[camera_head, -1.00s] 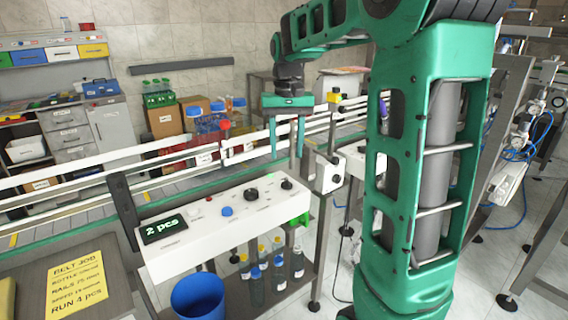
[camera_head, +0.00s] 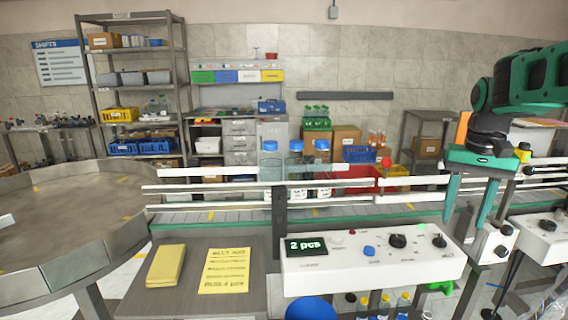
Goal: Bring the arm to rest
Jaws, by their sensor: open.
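My arm reaches in from the right edge. My gripper (camera_head: 466,203) points down with two green fingers apart and nothing between them. It hangs in front of the white rails (camera_head: 400,182) of the conveyor, near the right end of the white control panel (camera_head: 375,262). Whether the fingertips touch the panel or the rail I cannot tell.
Several blue-capped bottles (camera_head: 296,165) stand on the conveyor (camera_head: 235,214) behind the rails. The panel display (camera_head: 306,245) reads "2 pcs". A yellow note (camera_head: 224,271) and yellow cloth (camera_head: 166,265) lie on the table at left. A blue bin (camera_head: 311,309) stands below the panel.

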